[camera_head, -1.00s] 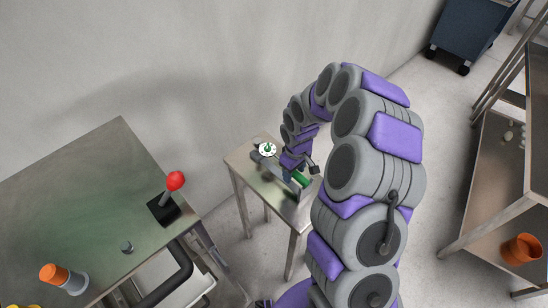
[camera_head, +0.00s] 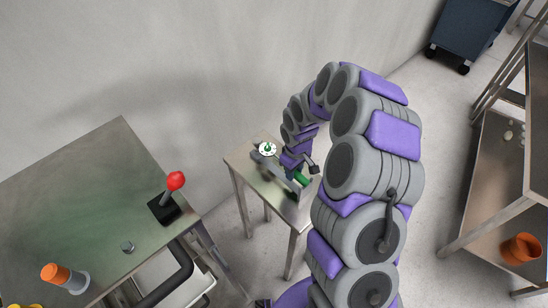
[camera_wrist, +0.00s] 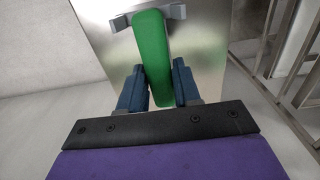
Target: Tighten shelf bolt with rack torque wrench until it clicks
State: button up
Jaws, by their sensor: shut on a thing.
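The torque wrench (camera_head: 269,166) lies over a small steel table, with a grey body, a white and green dial (camera_head: 267,149) at its far left end and a green handle (camera_head: 302,178) at its right end. My gripper (camera_wrist: 160,85) is shut on the green handle (camera_wrist: 153,55), which stands between its two blue fingers in the wrist view. In the head view my gripper (camera_head: 292,170) is over the table, partly hidden by my arm. A grey bracket (camera_wrist: 176,12) shows beside the handle's end. I cannot make out a shelf bolt.
The small steel table (camera_head: 240,162) stands near the wall. A steel rack (camera_head: 500,190) with an orange pot (camera_head: 522,249) stands at right.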

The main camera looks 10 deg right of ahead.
grip_shut()
jog(key=shift+r+p, duration=0.45)
jog(key=shift+r, duration=0.35)
jog(key=shift+r+p, duration=1.1)
jog(key=shift+r, duration=1.75)
jog(key=shift+o, duration=1.7)
grip_release()
grip_shut()
